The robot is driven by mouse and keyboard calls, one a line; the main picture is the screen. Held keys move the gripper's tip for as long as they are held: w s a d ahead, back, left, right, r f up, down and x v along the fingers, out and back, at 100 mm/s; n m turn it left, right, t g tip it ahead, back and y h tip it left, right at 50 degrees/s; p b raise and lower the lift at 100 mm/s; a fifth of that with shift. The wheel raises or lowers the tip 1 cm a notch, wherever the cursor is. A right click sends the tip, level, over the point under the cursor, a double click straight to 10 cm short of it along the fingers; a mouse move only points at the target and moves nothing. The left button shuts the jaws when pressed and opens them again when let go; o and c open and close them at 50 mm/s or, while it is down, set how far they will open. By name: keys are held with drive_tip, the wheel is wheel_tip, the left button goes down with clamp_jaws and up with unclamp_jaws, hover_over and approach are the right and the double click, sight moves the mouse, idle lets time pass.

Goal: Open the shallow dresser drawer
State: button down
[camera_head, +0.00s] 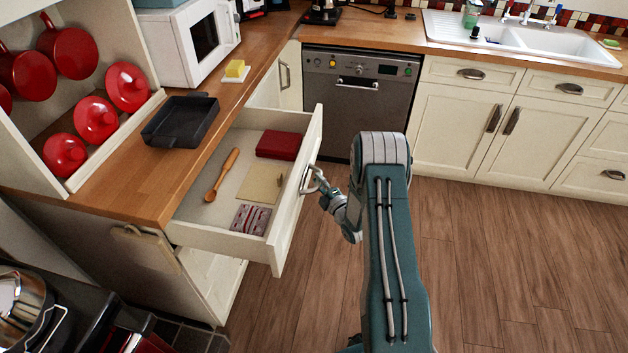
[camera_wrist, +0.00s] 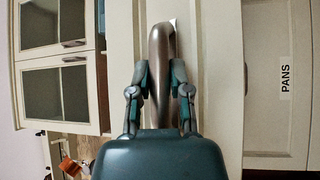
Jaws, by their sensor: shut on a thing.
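The shallow dresser drawer (camera_head: 287,225) is pulled well out from under the wooden counter in the head view. Inside it lie a wooden spoon (camera_head: 222,175), a dark red box (camera_head: 279,145), a beige flat sheet (camera_head: 262,184) and a small grey-and-red patterned item (camera_head: 250,219). My gripper (camera_head: 315,184) is at the drawer front, on its handle. In the wrist view the metal handle (camera_wrist: 161,75) passes between the two fingers of my gripper (camera_wrist: 161,85), which are shut on it. The drawer's far inner corner under the counter is hidden.
A black tray (camera_head: 181,122), a butter-like yellow block (camera_head: 235,70) and a white microwave (camera_head: 190,42) stand on the counter. The dishwasher (camera_head: 355,115) is behind the drawer. Wooden floor (camera_head: 480,260) is clear to the right. A pot (camera_head: 25,305) is at lower left.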

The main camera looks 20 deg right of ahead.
drive_tip(key=shift+s+a+f, duration=0.15)
drive_tip(key=shift+f, duration=0.15)
drive_tip(key=c, duration=0.6)
unclamp_jaws()
drive_tip(key=shift+r, duration=0.15)
drive_tip(key=s, duration=0.3)
drive_tip(key=s+d+f, duration=0.1)
drive_tip(key=s, duration=0.3)
drive_tip(key=s+d, duration=0.1)
drive_tip(key=s, duration=0.3)
drive_tip(key=shift+s+f, duration=0.25)
drive_tip(key=shift+f, duration=0.15)
